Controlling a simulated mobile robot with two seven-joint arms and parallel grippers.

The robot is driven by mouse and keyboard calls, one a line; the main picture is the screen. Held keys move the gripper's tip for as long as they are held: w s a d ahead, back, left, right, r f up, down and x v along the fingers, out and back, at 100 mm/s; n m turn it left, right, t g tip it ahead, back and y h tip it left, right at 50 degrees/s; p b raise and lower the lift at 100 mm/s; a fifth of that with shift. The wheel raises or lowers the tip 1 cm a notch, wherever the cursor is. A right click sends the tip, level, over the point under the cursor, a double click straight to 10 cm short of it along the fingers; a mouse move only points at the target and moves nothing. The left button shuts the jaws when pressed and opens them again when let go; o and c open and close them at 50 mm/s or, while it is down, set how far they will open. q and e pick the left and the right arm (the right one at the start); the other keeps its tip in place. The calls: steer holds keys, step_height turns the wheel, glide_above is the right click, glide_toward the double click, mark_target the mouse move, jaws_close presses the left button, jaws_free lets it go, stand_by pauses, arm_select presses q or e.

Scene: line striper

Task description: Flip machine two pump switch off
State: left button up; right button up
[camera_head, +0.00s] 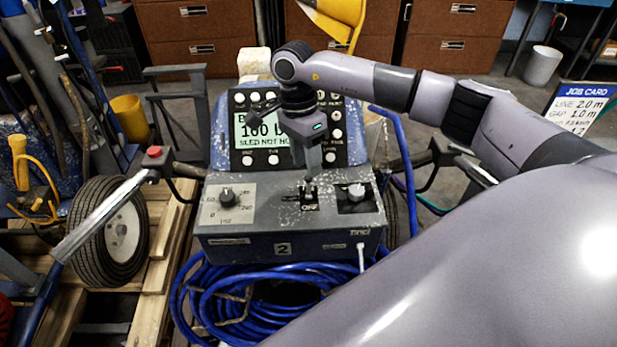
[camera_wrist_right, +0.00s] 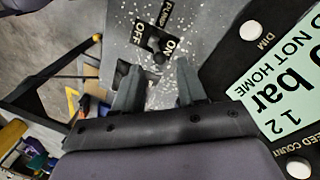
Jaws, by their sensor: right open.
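Machine two's grey control box (camera_head: 290,236) bears a "2" label in the head view. The pump switch (camera_wrist_right: 155,44) shows in the right wrist view as a small black toggle between the words OFF and ON, under a PUMP label. My left gripper is not in view.
A dark knob (camera_head: 227,197) sits left of the switch and a pale knob (camera_head: 356,191) right of it. Behind stands a display panel (camera_head: 262,128) with round buttons. A handlebar with a red button (camera_head: 153,151) juts left. Blue hose (camera_head: 225,298) lies coiled below.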

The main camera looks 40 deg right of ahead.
mark_target(308, 179)
steer(key=f, duration=0.3)
steer(key=s+f, duration=0.1)
steer(key=f, duration=0.1)
